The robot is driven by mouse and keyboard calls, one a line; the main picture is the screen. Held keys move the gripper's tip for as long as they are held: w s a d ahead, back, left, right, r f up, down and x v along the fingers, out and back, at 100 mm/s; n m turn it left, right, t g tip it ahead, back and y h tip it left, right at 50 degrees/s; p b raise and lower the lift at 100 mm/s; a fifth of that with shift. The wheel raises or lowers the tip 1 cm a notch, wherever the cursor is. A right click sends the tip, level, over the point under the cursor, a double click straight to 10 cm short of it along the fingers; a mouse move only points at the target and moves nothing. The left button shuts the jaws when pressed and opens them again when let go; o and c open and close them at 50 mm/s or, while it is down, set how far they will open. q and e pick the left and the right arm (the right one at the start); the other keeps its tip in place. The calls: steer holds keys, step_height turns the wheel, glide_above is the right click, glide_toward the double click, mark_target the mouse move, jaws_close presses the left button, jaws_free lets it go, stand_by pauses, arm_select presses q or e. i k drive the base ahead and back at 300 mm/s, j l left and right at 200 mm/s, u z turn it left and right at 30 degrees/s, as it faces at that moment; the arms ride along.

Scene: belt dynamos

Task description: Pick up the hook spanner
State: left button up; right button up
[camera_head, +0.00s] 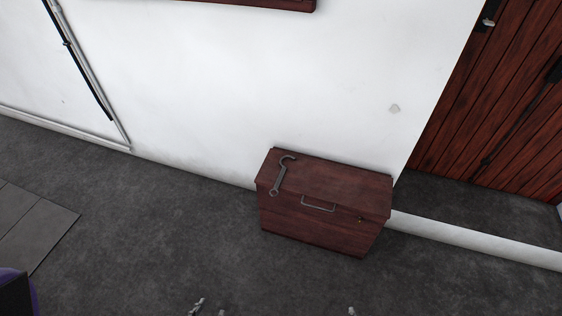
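The hook spanner (280,178) is a grey metal tool with a curved hook at its far end and a ring at its near end. It lies on the left part of the lid of a dark red-brown wooden chest (335,182). At the bottom edge of the head view, small grey tips show, which look like parts of my grippers; one pair is left of centre (209,308) and a single tip is further right (351,311). They are well short of the chest and apart from the spanner. Most of both grippers is out of frame.
The chest stands on dark grey floor (150,230) against a white wall (230,90). A metal handle (318,205) sticks out from its front. A red plank door (510,110) is at the right. Flat grey boards (30,228) lie at the left. Floor before the chest is clear.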

mark_target(283, 171)
steer(key=i+j+z, duration=0.1)
steer(key=i+j, duration=0.2)
steer(key=i+j+z, duration=0.1)
steer(key=i+j, duration=0.15)
steer(key=j, duration=0.15)
steer(key=i+j+z, duration=0.15)
steer(key=j, duration=0.25)
steer(key=i+j+z, duration=0.1)
steer(key=i+j, duration=0.25)
steer(key=i+j+z, duration=0.1)
steer(key=j, duration=0.4)
steer(key=i+l, duration=0.05)
steer(key=i, duration=0.05)
